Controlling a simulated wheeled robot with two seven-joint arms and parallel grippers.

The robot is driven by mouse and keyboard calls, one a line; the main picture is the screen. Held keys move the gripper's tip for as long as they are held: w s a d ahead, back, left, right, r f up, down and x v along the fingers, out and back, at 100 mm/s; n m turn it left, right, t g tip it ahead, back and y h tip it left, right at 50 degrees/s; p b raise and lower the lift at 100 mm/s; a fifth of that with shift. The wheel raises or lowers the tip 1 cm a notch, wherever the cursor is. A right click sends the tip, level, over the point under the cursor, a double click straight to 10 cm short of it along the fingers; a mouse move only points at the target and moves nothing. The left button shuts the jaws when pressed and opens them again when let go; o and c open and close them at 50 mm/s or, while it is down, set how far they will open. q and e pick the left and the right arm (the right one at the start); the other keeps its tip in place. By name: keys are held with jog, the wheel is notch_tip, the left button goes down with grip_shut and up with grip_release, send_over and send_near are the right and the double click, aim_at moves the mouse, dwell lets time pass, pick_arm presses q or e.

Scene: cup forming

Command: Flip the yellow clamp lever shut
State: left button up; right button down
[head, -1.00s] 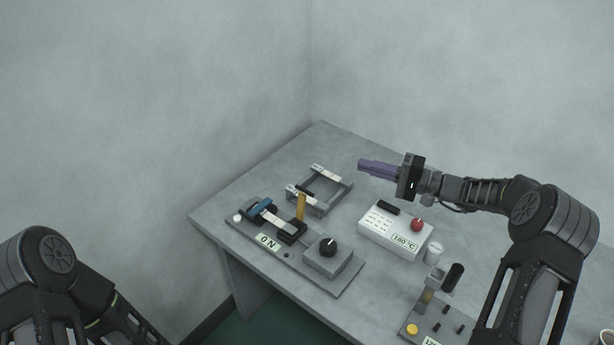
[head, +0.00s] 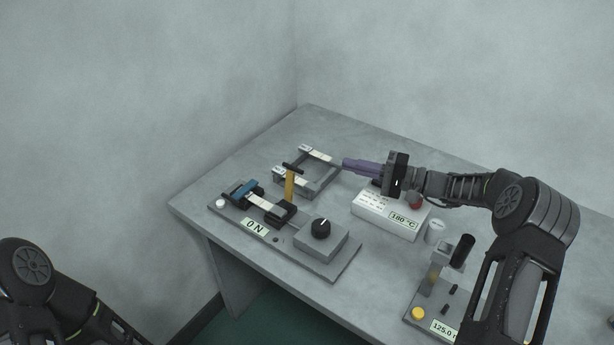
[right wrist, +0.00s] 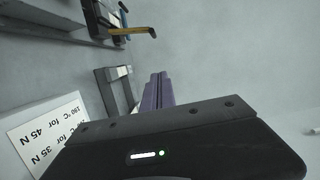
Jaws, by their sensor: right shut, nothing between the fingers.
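The yellow clamp lever (head: 290,186) stands upright with a dark crossbar at its top, beside the black block on the grey base plate (head: 345,268). In the right wrist view the lever (right wrist: 130,31) shows near the top, ahead of my fingers. My right gripper (head: 345,164) has purple fingers, shut and empty. It is above the table, to the right of the lever and apart from it. The fingers also show in the right wrist view (right wrist: 158,78). A blue-topped clamp part (head: 245,190) sits left of the lever. My left gripper is out of view.
A grey frame (head: 325,184) lies behind the lever. A white box marked 180 °C (head: 383,218) stands under my right arm. A grey knob box (head: 320,240) is in front of the lever. A device with a yellow button (head: 418,314) is at lower right. The table's back is clear.

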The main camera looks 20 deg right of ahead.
aim_at(291, 184)
dwell(0.4)
jog(key=w+a+p, duration=0.3)
jog(key=a+p, duration=0.2)
jog(key=a, duration=0.6)
jog(key=shift+w+f, duration=0.15)
